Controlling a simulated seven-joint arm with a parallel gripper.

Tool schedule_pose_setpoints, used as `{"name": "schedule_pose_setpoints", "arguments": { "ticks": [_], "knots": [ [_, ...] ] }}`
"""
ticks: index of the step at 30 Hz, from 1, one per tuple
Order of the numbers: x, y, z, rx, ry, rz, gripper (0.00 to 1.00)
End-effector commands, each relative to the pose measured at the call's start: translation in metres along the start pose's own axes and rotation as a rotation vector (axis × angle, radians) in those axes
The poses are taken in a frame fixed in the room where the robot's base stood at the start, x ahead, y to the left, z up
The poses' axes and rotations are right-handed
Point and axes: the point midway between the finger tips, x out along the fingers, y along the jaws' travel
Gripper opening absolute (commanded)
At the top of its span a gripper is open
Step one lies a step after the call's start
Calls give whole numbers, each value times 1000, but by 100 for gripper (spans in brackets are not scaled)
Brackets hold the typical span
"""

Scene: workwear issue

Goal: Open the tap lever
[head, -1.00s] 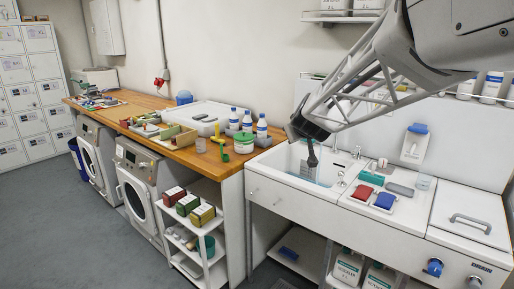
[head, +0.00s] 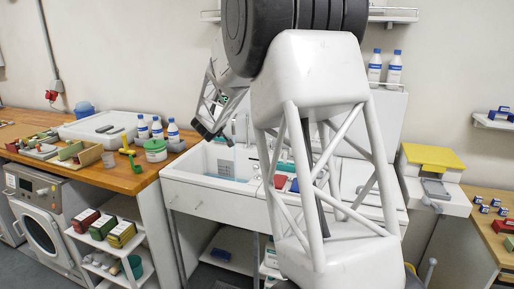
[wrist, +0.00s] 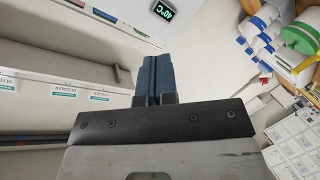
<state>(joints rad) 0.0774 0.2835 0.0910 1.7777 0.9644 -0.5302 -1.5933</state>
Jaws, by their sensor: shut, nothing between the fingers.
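My gripper (head: 226,142) is shut and empty in the head view, low above the left part of the white sink unit (head: 200,193). In the wrist view its dark blue fingers (wrist: 152,62) lie together with nothing between them. The basin (head: 212,163) shows below and behind the gripper, with bluish contents or a bluish surface. I cannot make out the tap lever in either current view; my arm covers much of the sink's middle and right. Contact between the gripper and any tap part cannot be seen.
A wooden counter (head: 125,176) left of the sink holds white bottles with blue caps (head: 157,128) and a green-lidded tub (head: 155,150). A shelf trolley (head: 92,262) stands below. A small display reading 40°C (wrist: 163,10) shows in the wrist view.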

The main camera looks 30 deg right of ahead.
Motion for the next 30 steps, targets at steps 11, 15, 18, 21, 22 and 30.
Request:
{"name": "schedule_pose_setpoints", "arguments": {
  "ticks": [11, 15, 18, 21, 22, 30],
  "knots": [
    [85, -12, 37, -144, -156, 206, 0],
    [112, -18, 56, -203, -234, 271, 0],
    [128, -24, 70, -245, -294, 312, 0],
    [144, -30, 84, -287, -356, 348, 0],
    [148, -32, 89, -301, -375, 359, 0],
    [182, -53, 131, -415, -560, 428, 0]
  ]
}}
